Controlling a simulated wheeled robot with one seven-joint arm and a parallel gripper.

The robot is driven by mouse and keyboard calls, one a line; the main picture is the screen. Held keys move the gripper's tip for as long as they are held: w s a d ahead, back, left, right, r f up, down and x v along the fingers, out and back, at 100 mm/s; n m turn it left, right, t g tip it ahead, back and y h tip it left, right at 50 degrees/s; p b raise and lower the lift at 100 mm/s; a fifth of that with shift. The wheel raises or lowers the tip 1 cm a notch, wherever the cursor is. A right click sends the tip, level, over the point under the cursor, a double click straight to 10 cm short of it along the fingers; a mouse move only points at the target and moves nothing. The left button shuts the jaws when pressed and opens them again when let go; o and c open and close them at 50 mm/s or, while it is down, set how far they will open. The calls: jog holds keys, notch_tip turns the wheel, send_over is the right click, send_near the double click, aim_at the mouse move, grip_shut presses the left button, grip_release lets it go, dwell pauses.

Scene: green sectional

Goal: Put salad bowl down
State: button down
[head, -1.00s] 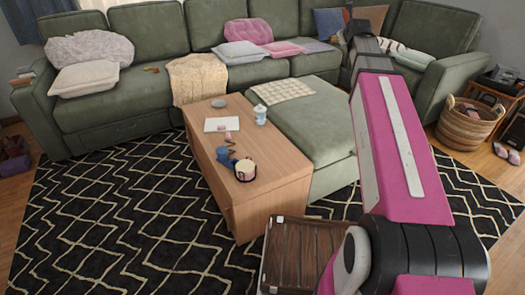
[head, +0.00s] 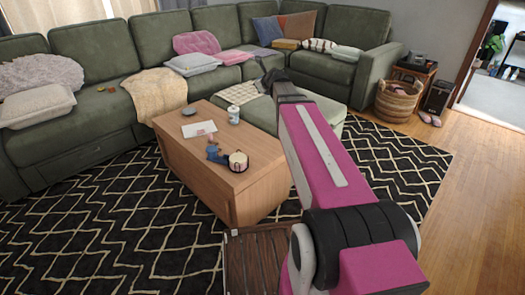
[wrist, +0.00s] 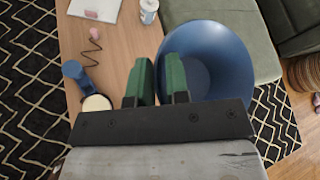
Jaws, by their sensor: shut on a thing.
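The blue salad bowl (wrist: 232,62) shows in the wrist view, to the right of the fingers. My gripper (wrist: 158,62) has green fingers shut on the bowl's near-left rim. The bowl hangs over the right edge of the wooden coffee table (wrist: 122,38) as seen from the wrist; its height above it is hard to judge. In the head view my arm reaches past the right side of the coffee table (head: 255,141), and its far end hides the fingers and the bowl.
The table holds a blue mug-like object (wrist: 75,70), a round cream-topped container (head: 238,162), a white lidded jar (head: 234,115) and a paper (head: 199,129). A green sectional (head: 105,50) stands behind. A slatted wooden piece (head: 258,262) stands in front. Open floor (head: 465,200) lies right.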

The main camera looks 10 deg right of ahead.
jog(key=s+a+f+n+g+y, duration=0.2)
jog(key=s+f+n, duration=0.15)
jog(key=f, duration=0.95)
jog(key=s+a+f+n+g+y, duration=0.2)
jog(key=s+f, duration=0.2)
jog(key=f, duration=0.9)
jog(key=w+d+f, duration=0.1)
jog(key=w+f, duration=0.1)
jog(key=w, duration=0.1)
jog(key=w+d+f, duration=0.1)
jog(key=w+f, duration=0.1)
jog(key=w, duration=0.2)
jog(key=w+d+f, duration=0.1)
jog(key=w+f, duration=0.1)
jog(key=w, duration=0.1)
jog(key=shift+w+d+f, duration=0.3)
jog(key=shift+d+f, duration=0.1)
jog(key=shift+s+f, duration=0.1)
jog(key=shift+f, duration=1.8)
jog(key=c, duration=1.1)
grip_release()
jog(key=shift+f, duration=0.1)
